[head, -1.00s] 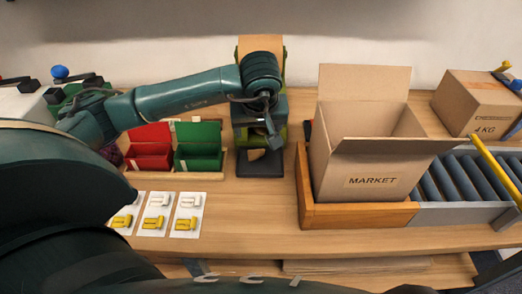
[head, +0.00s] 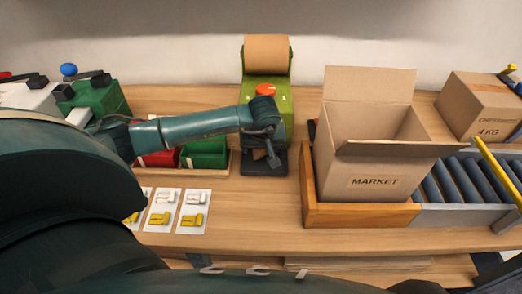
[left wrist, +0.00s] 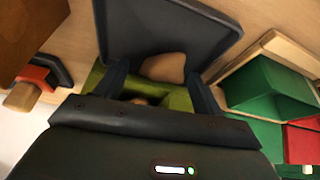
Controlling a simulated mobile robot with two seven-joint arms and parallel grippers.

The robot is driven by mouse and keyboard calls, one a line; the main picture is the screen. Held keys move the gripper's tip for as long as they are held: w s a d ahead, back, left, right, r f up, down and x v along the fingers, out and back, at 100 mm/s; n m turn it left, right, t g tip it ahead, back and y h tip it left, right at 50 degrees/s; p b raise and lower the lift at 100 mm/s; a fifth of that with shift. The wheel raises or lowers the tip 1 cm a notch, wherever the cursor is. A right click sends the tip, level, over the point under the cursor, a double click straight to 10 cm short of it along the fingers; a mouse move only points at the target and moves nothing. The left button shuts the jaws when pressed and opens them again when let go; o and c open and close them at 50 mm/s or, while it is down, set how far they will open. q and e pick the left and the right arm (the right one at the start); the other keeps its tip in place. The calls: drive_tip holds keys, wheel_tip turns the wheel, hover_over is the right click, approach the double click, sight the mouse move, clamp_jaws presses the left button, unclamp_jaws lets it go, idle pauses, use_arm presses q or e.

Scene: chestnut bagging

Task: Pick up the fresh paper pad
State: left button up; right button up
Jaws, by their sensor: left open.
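A crumpled brown paper pad (head: 258,154) lies at the foot of the green paper machine (head: 283,100), on its dark tray (head: 264,169). The left wrist view shows the pad (left wrist: 165,67) on the tray (left wrist: 160,25), partly hidden by my gripper. My left gripper (head: 271,152) is open and points down over the tray. In the left wrist view its fingers (left wrist: 158,72) stand on either side of the pad; I cannot tell whether they touch it. My right gripper is not in view.
A wooden rack with red (head: 160,158) and green (head: 205,152) bins stands left of the tray. White cards (head: 191,222) with clips lie in front. The open MARKET box (head: 375,182) sits in a wooden frame on the right, beside a roller conveyor (head: 460,190).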

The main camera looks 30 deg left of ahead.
use_arm(q)
drive_tip(key=shift+c, duration=0.4)
drive_tip(key=c, duration=1)
drive_tip(key=shift+r, duration=0.1)
